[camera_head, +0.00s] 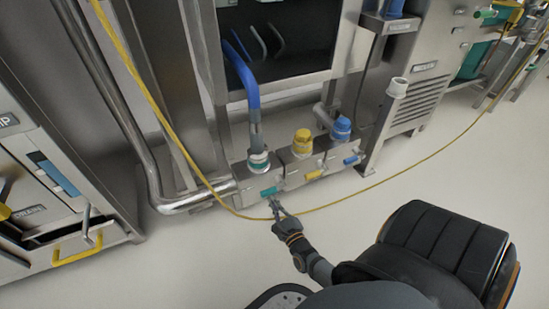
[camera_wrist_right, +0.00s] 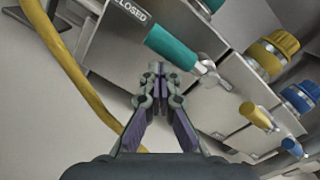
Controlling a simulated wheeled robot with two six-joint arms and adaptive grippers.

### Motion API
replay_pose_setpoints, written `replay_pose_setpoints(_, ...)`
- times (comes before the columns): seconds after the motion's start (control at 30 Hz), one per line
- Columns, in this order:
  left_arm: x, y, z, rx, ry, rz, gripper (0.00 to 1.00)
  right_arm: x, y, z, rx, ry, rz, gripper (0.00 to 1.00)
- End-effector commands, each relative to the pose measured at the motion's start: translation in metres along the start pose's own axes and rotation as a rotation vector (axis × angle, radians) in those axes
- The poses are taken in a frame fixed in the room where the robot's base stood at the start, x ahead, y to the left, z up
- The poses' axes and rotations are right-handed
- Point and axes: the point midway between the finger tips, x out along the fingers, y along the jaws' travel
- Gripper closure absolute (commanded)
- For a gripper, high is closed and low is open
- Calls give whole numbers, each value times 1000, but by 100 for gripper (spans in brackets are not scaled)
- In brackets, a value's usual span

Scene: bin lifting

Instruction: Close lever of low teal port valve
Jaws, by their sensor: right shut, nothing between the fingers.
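The low teal port valve (camera_head: 258,161) has a teal-and-white collar with a hose in its top, on a grey metal box. Its teal lever (camera_head: 268,191) lies across the front of the box. In the right wrist view the teal lever handle (camera_wrist_right: 172,47) slants from its metal pivot up and left toward a "CLOSED" label (camera_wrist_right: 128,10). My right gripper (camera_head: 274,208) is just in front of the lever. In the wrist view its fingertips (camera_wrist_right: 154,72) are together and empty, just below the handle; contact cannot be told. My left gripper is not in view.
Yellow (camera_head: 302,143) and blue (camera_head: 341,128) port valves stand to the right, with yellow (camera_head: 314,175) and blue (camera_head: 352,160) levers. A yellow cable (camera_head: 225,203) passes in front of the box near my gripper. The floor (camera_head: 190,260) in front is clear.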

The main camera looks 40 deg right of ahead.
Motion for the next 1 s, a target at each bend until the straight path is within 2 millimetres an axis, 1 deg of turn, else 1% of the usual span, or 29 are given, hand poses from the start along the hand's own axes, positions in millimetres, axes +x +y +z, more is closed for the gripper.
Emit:
replay_pose_setpoints(0.03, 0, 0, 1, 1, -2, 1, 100, 2, -2, 4, 0, -8, -4, 100)
replay_pose_setpoints(0.57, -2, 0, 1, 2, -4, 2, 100, 1, -1, 4, 0, -7, -4, 100)
replay_pose_setpoints(0.67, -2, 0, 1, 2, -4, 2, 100, -11, -1, 2, 0, -4, -2, 100)
replay_pose_setpoints(0.8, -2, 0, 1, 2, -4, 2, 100, -40, 0, 1, -1, 0, 0, 100)
replay_pose_setpoints(0.9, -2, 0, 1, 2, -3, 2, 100, -58, 0, 1, -1, 0, 0, 100)
replay_pose_setpoints(1.0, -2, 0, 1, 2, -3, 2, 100, -69, 0, 1, 1, 0, 0, 100)
